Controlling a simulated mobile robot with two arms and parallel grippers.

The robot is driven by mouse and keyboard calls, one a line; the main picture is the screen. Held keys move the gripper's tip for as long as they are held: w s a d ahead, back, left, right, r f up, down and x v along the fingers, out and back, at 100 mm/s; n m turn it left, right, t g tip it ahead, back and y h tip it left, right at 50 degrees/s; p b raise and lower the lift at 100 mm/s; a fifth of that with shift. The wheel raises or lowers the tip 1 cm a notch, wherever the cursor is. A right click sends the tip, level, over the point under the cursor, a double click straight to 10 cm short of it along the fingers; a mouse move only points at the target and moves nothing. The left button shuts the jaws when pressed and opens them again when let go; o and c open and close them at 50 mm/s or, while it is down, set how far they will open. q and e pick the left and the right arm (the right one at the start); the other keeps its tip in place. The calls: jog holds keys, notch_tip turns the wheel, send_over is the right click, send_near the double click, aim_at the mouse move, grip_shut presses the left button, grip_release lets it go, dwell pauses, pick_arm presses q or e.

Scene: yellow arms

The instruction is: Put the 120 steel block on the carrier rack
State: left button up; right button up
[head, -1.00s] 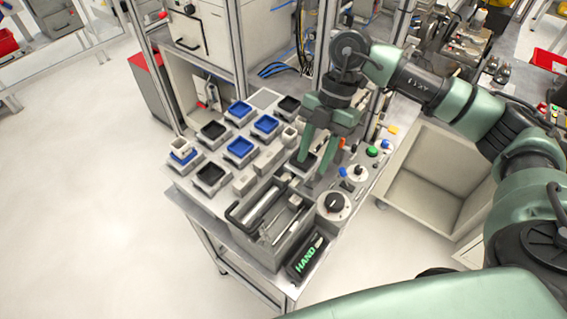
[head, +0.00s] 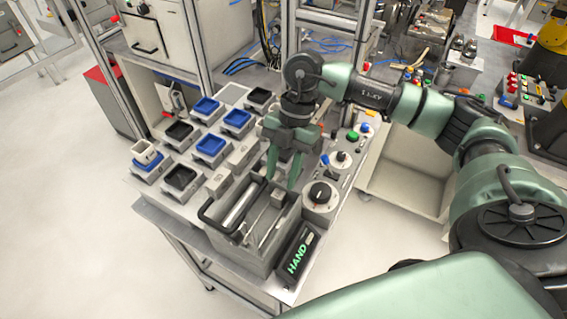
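My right gripper (head: 281,181) hangs with its green fingers spread and pointing down, over the back right end of a grey carrier with a black handle (head: 215,205). No "120" marking can be read, so I cannot tell which is the steel block. My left gripper is out of view.
Blue and black trays, such as a blue one (head: 237,119), stand in rows on the bench (head: 160,211). A knob box (head: 320,196) and a black panel marked HAND (head: 299,253) are to the right and front of the carrier. Frame posts rise behind.

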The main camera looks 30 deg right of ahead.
aim_at(277, 196)
jog(key=shift+p+x, duration=0.7)
jog(key=shift+x, duration=2.05)
grip_shut()
jog(key=shift+r+p, duration=2.95)
jog(key=shift+r, duration=0.9)
